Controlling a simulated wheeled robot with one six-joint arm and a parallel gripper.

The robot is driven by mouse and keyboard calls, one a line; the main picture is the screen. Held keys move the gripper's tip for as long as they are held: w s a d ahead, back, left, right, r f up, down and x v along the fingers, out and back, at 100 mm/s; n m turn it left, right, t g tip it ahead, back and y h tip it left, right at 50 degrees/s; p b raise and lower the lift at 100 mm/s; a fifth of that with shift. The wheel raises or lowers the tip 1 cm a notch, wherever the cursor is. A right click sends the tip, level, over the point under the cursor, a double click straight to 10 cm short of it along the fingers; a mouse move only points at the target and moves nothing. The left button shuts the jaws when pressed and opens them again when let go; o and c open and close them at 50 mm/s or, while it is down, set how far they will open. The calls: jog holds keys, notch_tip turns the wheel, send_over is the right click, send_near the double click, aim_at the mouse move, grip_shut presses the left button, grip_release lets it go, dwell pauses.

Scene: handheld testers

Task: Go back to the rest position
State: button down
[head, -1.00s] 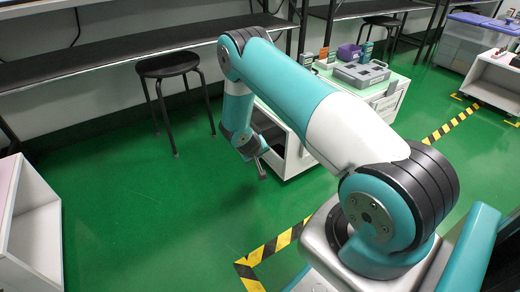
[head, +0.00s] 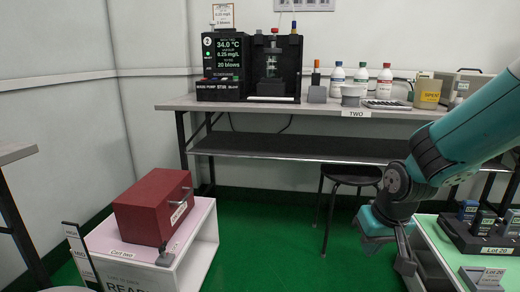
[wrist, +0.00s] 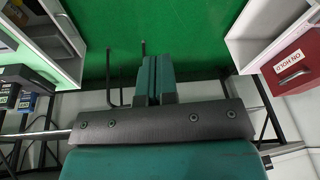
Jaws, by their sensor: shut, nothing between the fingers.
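My gripper (head: 404,262) hangs at the lower right of the head view, pointing down beside the right-hand cart (head: 437,262). In the wrist view my gripper (wrist: 156,62) shows its two fingers together over the green floor (wrist: 200,32), with nothing between them. My teal arm comes in from the right edge of the head view, bent at the wrist.
A red box (head: 150,208) stands on the white cart (head: 205,240) at lower left. The right-hand cart carries a black rack of small testers (head: 470,235). Behind are a stool (head: 352,174) and bench TWO (head: 180,104) with bottles and instruments. Green floor lies between the carts.

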jog(key=s+a+r+n+g+y+p, duration=0.1)
jog(key=s+a+r+n+y+p, duration=0.2)
jog(key=s+r, duration=0.65)
jog(key=s+a+r+n+g+p, duration=0.25)
jog(key=s+a+r, duration=0.4)
jog(key=s, duration=0.65)
notch_tip(320, 180, up, 37)
jog(key=p, duration=3.5)
jog(key=shift+w+d+f+n+t, duration=0.2)
jog(key=shift+d+n+t, duration=0.15)
jog(key=shift+d, duration=0.1)
jog(key=shift+d, duration=0.1)
